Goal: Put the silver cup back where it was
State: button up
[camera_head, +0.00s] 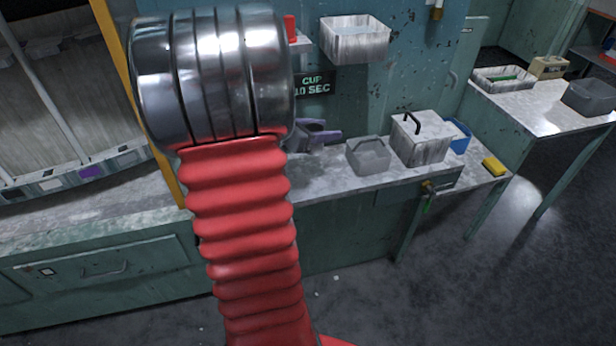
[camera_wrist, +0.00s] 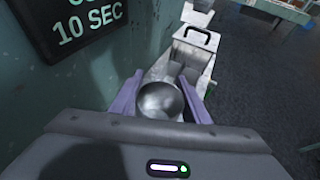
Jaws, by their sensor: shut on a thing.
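The silver cup (camera_wrist: 160,100) shows in the wrist view as a round, shiny metal bowl shape between the two purple fingers. My gripper (camera_wrist: 160,78) is shut on it, one finger on each side. In the head view my gripper (camera_head: 322,133) is small, purple and grey, low in front of the teal wall and near the left part of the counter. The cup cannot be made out there, and my red arm hides much of the area to its left. I cannot tell whether the cup touches the counter.
The counter (camera_head: 322,186) holds a grey bin (camera_head: 368,158), a lidded metal box (camera_head: 420,138), a blue container (camera_head: 458,138) and a yellow sponge (camera_head: 494,167). A "CUP 10 SEC" sign (camera_head: 312,85), a wall basin (camera_head: 355,40) and a red object (camera_head: 290,28) are above.

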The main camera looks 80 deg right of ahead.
jog(key=shift+f, duration=0.1)
jog(key=shift+f, duration=3.05)
jog(key=shift+f, duration=1.85)
jog(key=o, duration=1.2)
jog(key=shift+f, duration=0.1)
jog(key=v, duration=1.2)
